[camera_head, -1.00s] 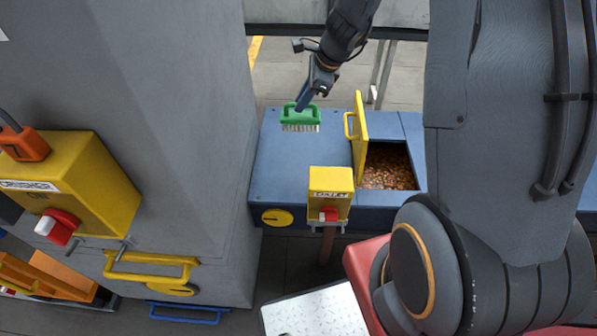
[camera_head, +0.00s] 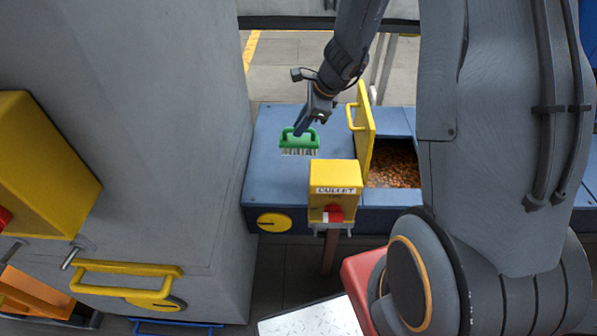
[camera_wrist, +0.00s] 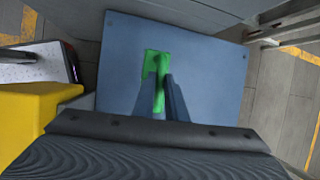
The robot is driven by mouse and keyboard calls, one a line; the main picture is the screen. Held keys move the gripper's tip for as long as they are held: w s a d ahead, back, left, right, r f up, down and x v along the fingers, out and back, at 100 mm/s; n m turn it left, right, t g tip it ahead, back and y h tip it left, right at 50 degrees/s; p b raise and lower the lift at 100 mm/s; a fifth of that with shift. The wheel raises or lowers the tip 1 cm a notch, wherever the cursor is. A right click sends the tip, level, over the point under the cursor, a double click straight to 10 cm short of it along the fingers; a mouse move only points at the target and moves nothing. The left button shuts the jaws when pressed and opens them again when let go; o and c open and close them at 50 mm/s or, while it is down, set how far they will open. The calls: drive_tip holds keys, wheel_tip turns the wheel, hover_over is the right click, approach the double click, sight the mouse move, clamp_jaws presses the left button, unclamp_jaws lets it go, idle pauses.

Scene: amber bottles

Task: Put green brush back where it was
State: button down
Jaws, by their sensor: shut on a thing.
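The green brush (camera_head: 299,140) has a green back with a loop handle and pale bristles pointing down. My gripper (camera_head: 301,128) is shut on its handle from above. The brush is over the left part of the blue bench top (camera_head: 268,160); I cannot tell whether the bristles touch it. In the wrist view the green brush (camera_wrist: 153,68) shows between my gripper's fingers (camera_wrist: 166,98), with the blue top (camera_wrist: 215,75) behind it. The bristles are hidden there.
A raised yellow lid (camera_head: 365,130) stands right of the brush beside an open bin of brown bits (camera_head: 393,172). A yellow CULLET box (camera_head: 335,185) with a red switch stands in front. A grey housing (camera_head: 170,120) rises at left.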

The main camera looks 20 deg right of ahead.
sight(301, 150)
wheel_tip(301, 150, down, 10)
drive_tip(key=shift+r+b, duration=0.1)
drive_tip(key=shift+b, duration=1.1)
drive_tip(key=shift+f, duration=0.2)
drive_tip(key=c, duration=1.8)
unclamp_jaws()
drive_tip(key=shift+r, duration=0.1)
drive_tip(key=shift+r, duration=0.1)
drive_tip(key=p+v, duration=0.3)
drive_tip(key=v, duration=0.9)
drive_tip(key=s+d+r+n+g+h, duration=0.1)
drive_tip(key=s+r+n, duration=0.4)
drive_tip(key=s+n, duration=0.4)
drive_tip(key=s+r+n+g+h, duration=0.2)
drive_tip(key=s+r+n, duration=0.4)
drive_tip(key=s+n, duration=0.4)
drive_tip(key=shift+s+d+h, duration=0.3)
drive_tip(key=shift+s+d, duration=0.05)
drive_tip(key=shift+s, duration=0.65)
drive_tip(key=shift+r, duration=0.15)
